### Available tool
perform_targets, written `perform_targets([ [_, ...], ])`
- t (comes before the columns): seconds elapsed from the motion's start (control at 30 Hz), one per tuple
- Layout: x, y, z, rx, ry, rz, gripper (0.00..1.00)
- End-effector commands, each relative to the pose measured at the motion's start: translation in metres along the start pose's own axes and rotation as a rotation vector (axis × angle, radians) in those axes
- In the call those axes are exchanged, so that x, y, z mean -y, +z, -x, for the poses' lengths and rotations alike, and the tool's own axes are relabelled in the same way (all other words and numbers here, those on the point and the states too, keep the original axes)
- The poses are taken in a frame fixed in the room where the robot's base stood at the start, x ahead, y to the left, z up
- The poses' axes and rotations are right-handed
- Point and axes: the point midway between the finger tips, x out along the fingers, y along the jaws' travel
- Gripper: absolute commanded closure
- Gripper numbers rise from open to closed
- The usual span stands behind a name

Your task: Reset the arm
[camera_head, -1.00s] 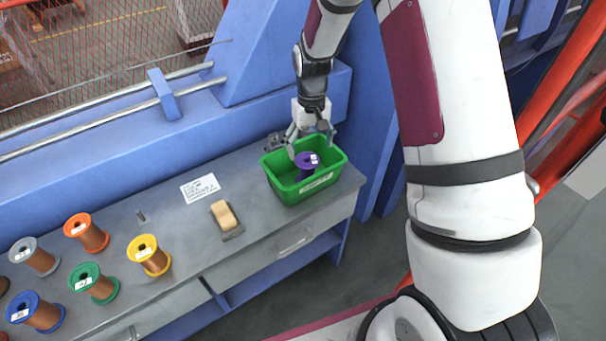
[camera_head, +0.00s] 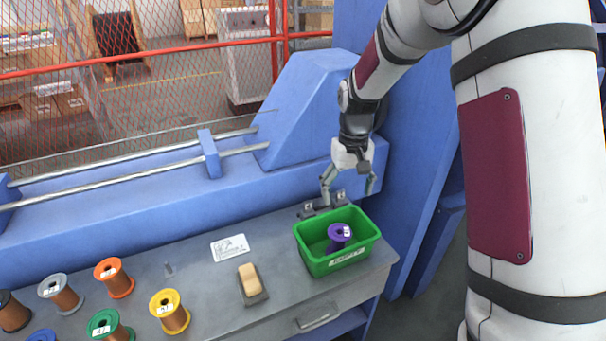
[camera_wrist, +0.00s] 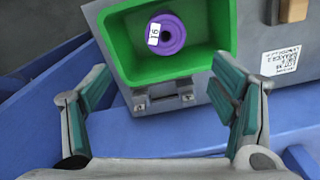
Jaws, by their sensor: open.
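My gripper (camera_head: 348,188) is open and empty above the back edge of a green bin (camera_head: 312,262) on the grey bench. In the wrist view my gripper's fingers (camera_wrist: 165,110) are spread wide, with nothing between them but the bin's near edge beyond. A purple spool (camera_head: 339,233) sits inside the bin, apart from the fingers. The wrist view shows the green bin (camera_wrist: 120,45) and the purple spool (camera_wrist: 170,36) with a white label on its top.
Several spools stand at the bench's left, among them a yellow one (camera_head: 169,312) and an orange one (camera_head: 115,279). A sponge-like block (camera_head: 250,280) and a white label card (camera_head: 230,247) lie left of the bin. Blue machine frame (camera_head: 300,110) rises behind the bench.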

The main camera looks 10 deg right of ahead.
Motion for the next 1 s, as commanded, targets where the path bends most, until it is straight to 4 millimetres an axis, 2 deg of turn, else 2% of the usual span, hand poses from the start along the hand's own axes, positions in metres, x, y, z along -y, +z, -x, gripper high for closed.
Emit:
perform_targets([
  [0.07, 0.000, 0.001, 0.002, -0.002, 0.000, 0.000, 0.21],
  [0.17, 0.001, 0.008, 0.018, -0.016, 0.001, 0.000, 0.21],
  [0.27, 0.003, 0.025, 0.047, -0.042, 0.002, 0.001, 0.21],
  [0.37, 0.005, 0.051, 0.085, -0.076, 0.003, 0.001, 0.21],
  [0.5, 0.008, 0.093, 0.130, -0.123, 0.004, 0.001, 0.21],
  [0.7, 0.012, 0.160, 0.178, -0.190, 0.006, 0.001, 0.21],
  [0.9, 0.015, 0.228, 0.208, -0.258, 0.007, 0.001, 0.21],
  [1.0, 0.016, 0.262, 0.215, -0.291, 0.007, 0.001, 0.21],
])
